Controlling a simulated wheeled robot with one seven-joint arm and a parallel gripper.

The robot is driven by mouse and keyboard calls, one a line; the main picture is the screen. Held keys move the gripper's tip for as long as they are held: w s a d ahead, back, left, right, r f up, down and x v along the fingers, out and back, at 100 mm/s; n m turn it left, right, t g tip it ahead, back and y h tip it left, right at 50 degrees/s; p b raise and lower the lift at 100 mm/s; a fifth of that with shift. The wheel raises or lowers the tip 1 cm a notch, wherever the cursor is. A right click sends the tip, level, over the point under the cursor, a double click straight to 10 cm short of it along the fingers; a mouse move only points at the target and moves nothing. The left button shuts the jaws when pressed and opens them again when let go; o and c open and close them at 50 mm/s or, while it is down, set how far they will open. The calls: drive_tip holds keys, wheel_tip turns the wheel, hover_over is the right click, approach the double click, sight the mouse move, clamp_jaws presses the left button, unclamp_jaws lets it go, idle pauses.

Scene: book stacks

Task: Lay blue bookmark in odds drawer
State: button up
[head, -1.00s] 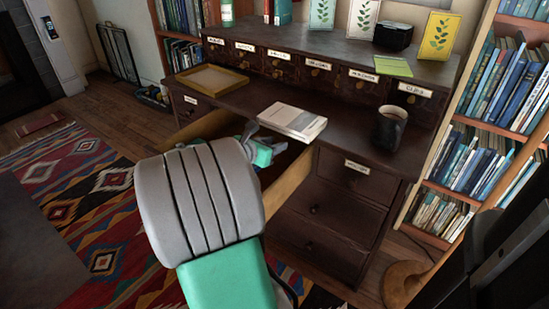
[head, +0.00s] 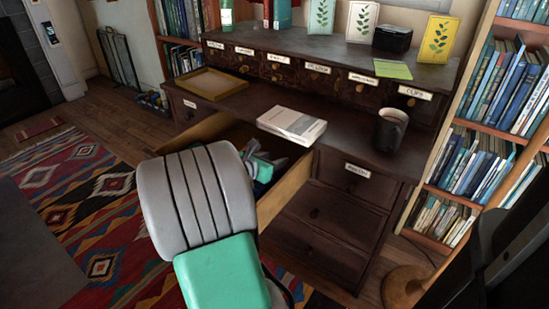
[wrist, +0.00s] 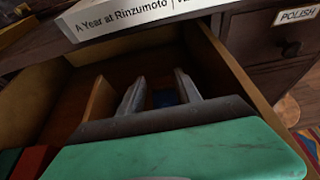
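A wide wooden drawer (head: 287,187) stands pulled out under the desk top; its light side wall also shows in the wrist view (wrist: 243,80). No label on its front is visible, so I cannot read whether it is the odds drawer. My gripper (wrist: 156,84) is down inside the drawer, its two grey fingers apart. It also shows in the head view (head: 262,160), partly behind my arm. A small dark blue patch (wrist: 165,97) shows between the fingers, low in the drawer. It may be the blue bookmark; most of it is hidden.
A thick white book (head: 292,124) lies at the desk's front edge, just above the drawer opening. A divider (wrist: 95,108) and a red block (wrist: 34,161) are in the drawer at left. A dark mug (head: 390,130) and an empty wooden tray (head: 211,83) stand on the desk.

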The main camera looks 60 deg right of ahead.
drive_tip(key=o, duration=0.3)
drive_tip(key=shift+f, duration=0.2)
drive_tip(key=shift+r, duration=0.3)
drive_tip(key=shift+r+p+v, duration=0.2)
drive_tip(key=shift+p+v, duration=0.85)
drive_tip(key=shift+v, duration=2.05)
drive_tip(key=shift+r+p+v, duration=0.2)
drive_tip(key=shift+p+v, duration=0.8)
drive_tip(key=shift+v, duration=2.05)
drive_tip(key=shift+s+d+r, duration=0.1)
